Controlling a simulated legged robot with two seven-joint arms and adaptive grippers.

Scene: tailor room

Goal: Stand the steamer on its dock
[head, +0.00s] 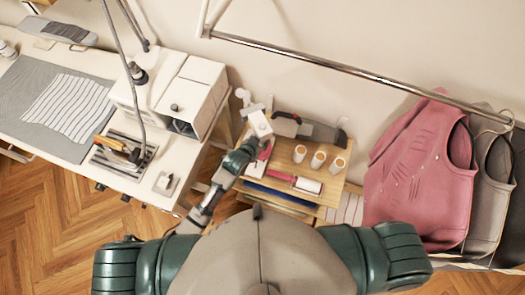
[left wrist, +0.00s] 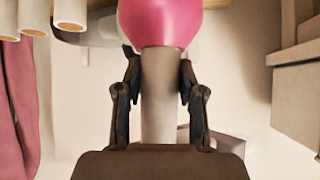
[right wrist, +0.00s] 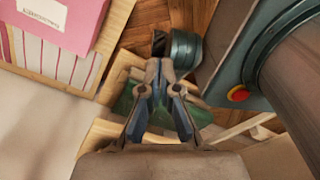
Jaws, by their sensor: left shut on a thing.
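The steamer has a pink lower part and a pale handle; in the left wrist view its pink part (left wrist: 160,22) shows at the top of the picture. My left gripper (left wrist: 158,75) is shut around the pale handle (left wrist: 158,105). In the head view the steamer's white top (head: 260,123) shows above the small wooden table's left end, with my left gripper (head: 252,143) partly hidden beside it. I cannot make out the dock for sure. My right gripper (right wrist: 158,70) is shut and empty in the right wrist view; the head view does not show it.
The wooden table (head: 325,208) holds a lint roller (head: 306,185), several white spools (head: 318,159) and a dark grey tool (head: 322,132). A white machine (head: 200,80) stands left; pink clothing (head: 420,160) hangs right. A pink box (right wrist: 65,20) lies near my right gripper.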

